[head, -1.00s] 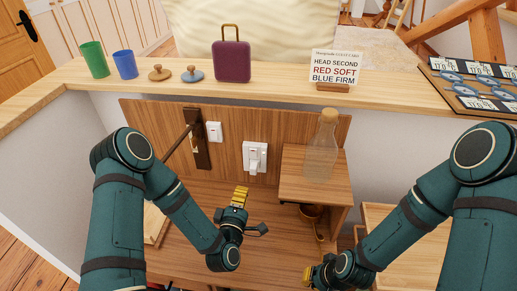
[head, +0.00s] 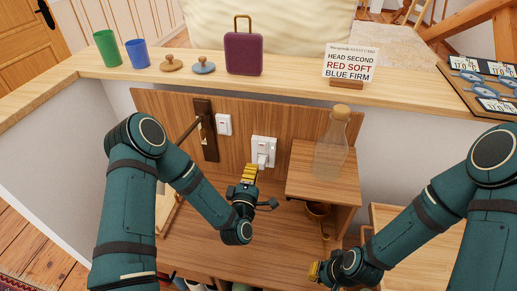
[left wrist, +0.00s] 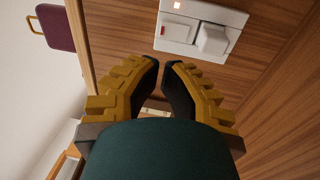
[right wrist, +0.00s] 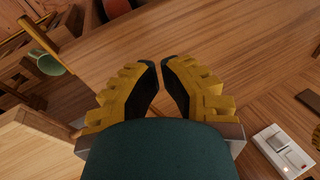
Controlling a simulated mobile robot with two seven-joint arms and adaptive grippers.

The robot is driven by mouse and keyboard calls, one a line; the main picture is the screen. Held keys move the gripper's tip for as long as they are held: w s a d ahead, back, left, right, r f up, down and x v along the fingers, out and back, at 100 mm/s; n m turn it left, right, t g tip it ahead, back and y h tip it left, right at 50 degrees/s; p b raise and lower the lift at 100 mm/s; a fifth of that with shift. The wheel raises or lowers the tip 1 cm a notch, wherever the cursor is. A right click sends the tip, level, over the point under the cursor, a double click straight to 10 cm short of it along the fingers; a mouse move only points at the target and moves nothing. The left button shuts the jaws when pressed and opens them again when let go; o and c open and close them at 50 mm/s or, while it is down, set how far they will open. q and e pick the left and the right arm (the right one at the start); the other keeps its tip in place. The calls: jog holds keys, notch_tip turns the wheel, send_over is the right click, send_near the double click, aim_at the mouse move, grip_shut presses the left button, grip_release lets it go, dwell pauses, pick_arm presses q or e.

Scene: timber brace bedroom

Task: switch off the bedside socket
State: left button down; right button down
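The bedside socket (head: 264,151) is a white plate on the wooden back panel with a white plug in it. In the left wrist view, the plate (left wrist: 228,13) carries a rocker with a red mark (left wrist: 177,32), a small lit light and the plug (left wrist: 212,40). My left gripper (head: 250,168) is just below and in front of the socket, its fingertips close to the plug; contact cannot be told. Its fingers are nearly together and hold nothing. My right gripper (head: 314,271) is low, right of the socket, fingers nearly together and empty.
A second white switch (head: 223,124) and a dark plate with a lever (head: 206,130) are left of the socket. A glass bottle (head: 331,145) stands on a small shelf (head: 310,185) to the right. The ledge above holds cups, knobs, a purple case (head: 243,54) and a card (head: 350,64).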

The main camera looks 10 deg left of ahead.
aim_at(260, 144)
pick_arm(q)
jog(key=w, duration=0.6)
jog(key=w+r+b, duration=0.1)
jog(key=w, duration=0.2)
jog(key=shift+w+r, duration=0.1)
jog(key=shift+w, duration=0.2)
pick_arm(e)
jog(key=shift+w+f, duration=0.1)
jog(key=shift+f, duration=0.45)
